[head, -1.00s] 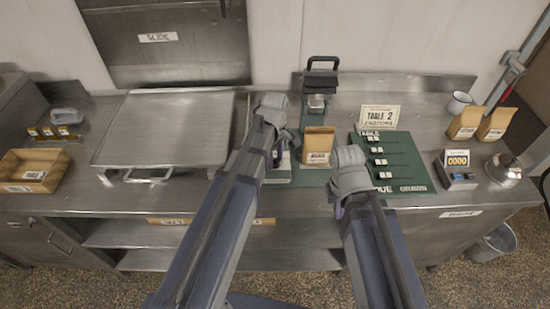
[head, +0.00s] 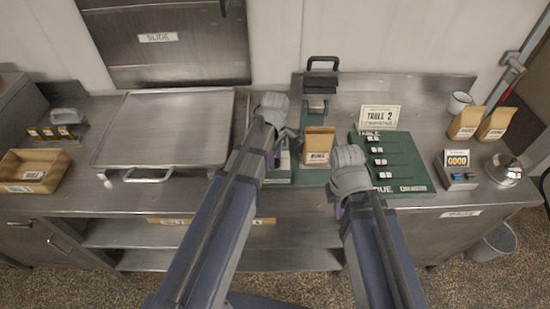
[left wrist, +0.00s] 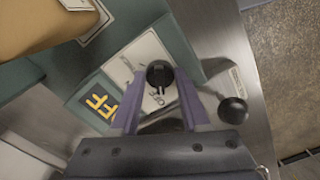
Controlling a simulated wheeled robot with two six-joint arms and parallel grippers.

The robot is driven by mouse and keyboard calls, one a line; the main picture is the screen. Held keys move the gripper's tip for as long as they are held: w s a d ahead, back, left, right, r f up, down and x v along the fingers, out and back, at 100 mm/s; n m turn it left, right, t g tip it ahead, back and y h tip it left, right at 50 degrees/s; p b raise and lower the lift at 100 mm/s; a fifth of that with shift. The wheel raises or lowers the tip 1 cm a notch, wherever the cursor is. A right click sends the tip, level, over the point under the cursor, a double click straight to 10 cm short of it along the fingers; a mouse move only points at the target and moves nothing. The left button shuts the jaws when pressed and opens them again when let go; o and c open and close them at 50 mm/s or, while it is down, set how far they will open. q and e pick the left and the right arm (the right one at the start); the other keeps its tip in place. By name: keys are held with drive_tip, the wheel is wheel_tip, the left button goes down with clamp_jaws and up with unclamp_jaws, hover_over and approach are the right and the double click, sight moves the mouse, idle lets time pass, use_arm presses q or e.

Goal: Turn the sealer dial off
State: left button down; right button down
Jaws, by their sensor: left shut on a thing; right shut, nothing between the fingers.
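The sealer (head: 321,82) has a green base and a dark upper part with a black handle, and stands at the back middle of the counter. Its black dial (left wrist: 160,73) sits on a pale panel in the left wrist view. A dark display (left wrist: 95,105) there reads OFF in yellow. My left gripper (left wrist: 159,92) is shut on the dial, one purple finger on each side. In the head view its wrist hides most of the panel. My right gripper (head: 341,212) is shut and empty above the counter's front edge, mostly hidden by its own wrist.
A brown bag (head: 318,143) stands on the sealer's base, close to my left gripper. Right of it lies a green board (head: 410,170) with sliders. A black ball knob (left wrist: 232,110) is beside the dial. A small box (head: 457,178) shows GOOD.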

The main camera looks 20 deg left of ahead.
use_arm(q)
drive_tip(key=shift+c, duration=1.9)
unclamp_jaws()
wheel_tip(320, 180, up, 8)
drive_tip(key=p, duration=0.8)
drive_tip(key=shift+f, duration=0.1)
drive_tip(key=shift+s+d+f, duration=0.1)
drive_tip(key=shift+s, duration=0.05)
drive_tip(key=s+d+f+m+b, duration=0.3)
drive_tip(key=s+d+m, duration=0.2)
drive_tip(key=s+m, duration=0.2)
drive_tip(key=s+d+f+m+y+b, duration=0.1)
drive_tip(key=s+d+f+m+b, duration=0.3)
drive_tip(key=s+m, duration=0.3)
drive_tip(key=d+m, duration=0.1)
drive_tip(key=m, duration=0.4)
drive_tip(key=shift+b, duration=0.3)
